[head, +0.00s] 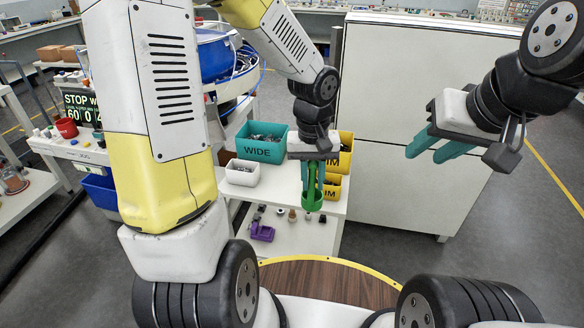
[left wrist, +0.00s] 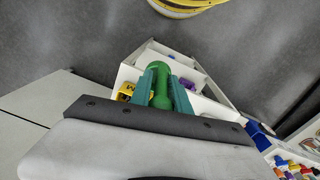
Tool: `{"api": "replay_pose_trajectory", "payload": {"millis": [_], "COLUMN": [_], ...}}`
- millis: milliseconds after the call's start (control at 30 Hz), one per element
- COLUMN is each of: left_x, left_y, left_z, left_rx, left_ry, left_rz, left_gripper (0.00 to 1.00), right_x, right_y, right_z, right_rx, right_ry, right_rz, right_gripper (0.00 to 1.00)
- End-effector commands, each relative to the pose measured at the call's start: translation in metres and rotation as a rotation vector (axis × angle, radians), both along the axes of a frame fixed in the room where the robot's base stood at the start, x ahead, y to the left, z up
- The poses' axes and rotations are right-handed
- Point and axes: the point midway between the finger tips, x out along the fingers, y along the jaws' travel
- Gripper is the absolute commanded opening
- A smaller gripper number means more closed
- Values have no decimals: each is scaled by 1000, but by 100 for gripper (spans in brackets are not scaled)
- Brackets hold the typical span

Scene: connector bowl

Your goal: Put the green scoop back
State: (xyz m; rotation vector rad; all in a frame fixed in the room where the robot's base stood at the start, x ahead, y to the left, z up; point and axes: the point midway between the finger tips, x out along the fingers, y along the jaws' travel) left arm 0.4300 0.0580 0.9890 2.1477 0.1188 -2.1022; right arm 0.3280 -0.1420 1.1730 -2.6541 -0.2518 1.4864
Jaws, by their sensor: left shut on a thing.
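The green scoop (head: 312,200) hangs from my left gripper (head: 312,170) in the head view, with its cup end down. My left gripper is shut on it, above the front edge of the white shelf unit. In the left wrist view the green scoop (left wrist: 161,88) lies between the two teal fingers of my left gripper (left wrist: 162,82). My right gripper (head: 428,148) is at the right of the head view, away from the shelf unit, with its teal fingers apart and nothing seen between them.
On the white shelf unit (head: 273,196) stand a teal bin marked WIDE (head: 258,146), yellow bins (head: 346,158) and a white bin (head: 242,172). A purple holder (head: 262,231) and several small pieces sit on its lower shelf. A tall white cabinet (head: 410,90) stands to the right.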

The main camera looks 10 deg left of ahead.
Motion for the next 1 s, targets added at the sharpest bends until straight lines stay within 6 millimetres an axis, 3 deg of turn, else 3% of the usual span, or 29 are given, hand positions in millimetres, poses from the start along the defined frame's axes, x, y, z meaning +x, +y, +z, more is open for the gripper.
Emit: {"api": "replay_pose_trajectory", "payload": {"millis": [167,600,1000], "left_x": [9,90,115], "left_y": [10,84,107], "left_z": [-1,-12,-20], "left_rx": [-1,-2,-1], "left_ry": [0,0,2], "left_rz": [10,8,4], "left_gripper": [0,0,0], "right_x": [0,0,0], "right_y": [0,0,0], "right_z": [0,0,0], "right_rx": [0,0,0], "right_ry": [0,0,0], "right_rz": [0,0,0], "right_gripper": [36,36,36]}}
